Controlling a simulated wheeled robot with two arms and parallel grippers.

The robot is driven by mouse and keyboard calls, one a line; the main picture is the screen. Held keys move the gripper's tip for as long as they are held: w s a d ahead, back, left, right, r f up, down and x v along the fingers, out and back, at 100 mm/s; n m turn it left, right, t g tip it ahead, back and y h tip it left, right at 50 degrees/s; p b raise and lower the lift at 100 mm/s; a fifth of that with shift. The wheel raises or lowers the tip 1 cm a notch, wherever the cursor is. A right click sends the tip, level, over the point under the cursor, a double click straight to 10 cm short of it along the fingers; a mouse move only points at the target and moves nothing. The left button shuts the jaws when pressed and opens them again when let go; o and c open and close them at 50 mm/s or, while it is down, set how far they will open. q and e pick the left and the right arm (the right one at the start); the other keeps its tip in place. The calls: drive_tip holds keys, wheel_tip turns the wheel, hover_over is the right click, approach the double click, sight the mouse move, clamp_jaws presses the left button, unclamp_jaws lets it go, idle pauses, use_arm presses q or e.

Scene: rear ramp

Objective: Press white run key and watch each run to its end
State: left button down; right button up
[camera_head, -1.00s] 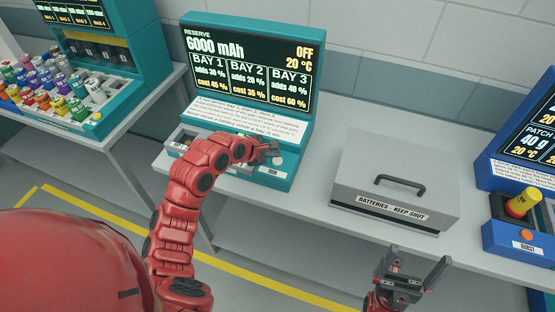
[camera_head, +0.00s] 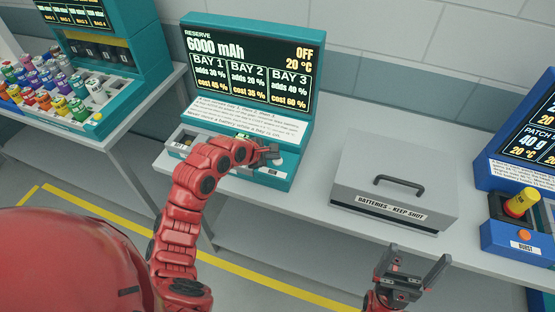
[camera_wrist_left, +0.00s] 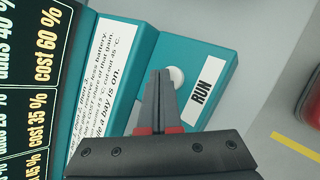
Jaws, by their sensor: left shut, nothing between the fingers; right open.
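The teal charging station (camera_head: 247,80) stands on the bench, its screen showing RESERVE 6000 mAh, OFF, 20 °C and three bays. The white round run key (camera_wrist_left: 177,76) is beside the RUN label (camera_wrist_left: 202,84) in the left wrist view. My left gripper (camera_head: 272,151) is shut and empty over the station's front right part. In the left wrist view its fingertips (camera_wrist_left: 161,74) are close beside the key and partly overlap it; I cannot tell whether they touch. My right gripper (camera_head: 418,268) is open and empty in front of the bench. My left arm hides part of the bays.
A grey box (camera_head: 398,188) labelled "BATTERIES - KEEP SHUT" sits shut right of the station. Coloured cans (camera_head: 60,90) fill a teal rack on the left table.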

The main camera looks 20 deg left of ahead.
sight(274, 162)
use_arm(q)
drive_tip(key=shift+f, duration=0.35)
idle(0.3)
drive_tip(key=shift+r+p, duration=0.85)
drive_tip(key=shift+p, duration=0.35)
drive_tip(key=shift+r, duration=0.1)
wheel_tip(274, 162, up, 5)
drive_tip(key=p, duration=0.5)
idle(0.5)
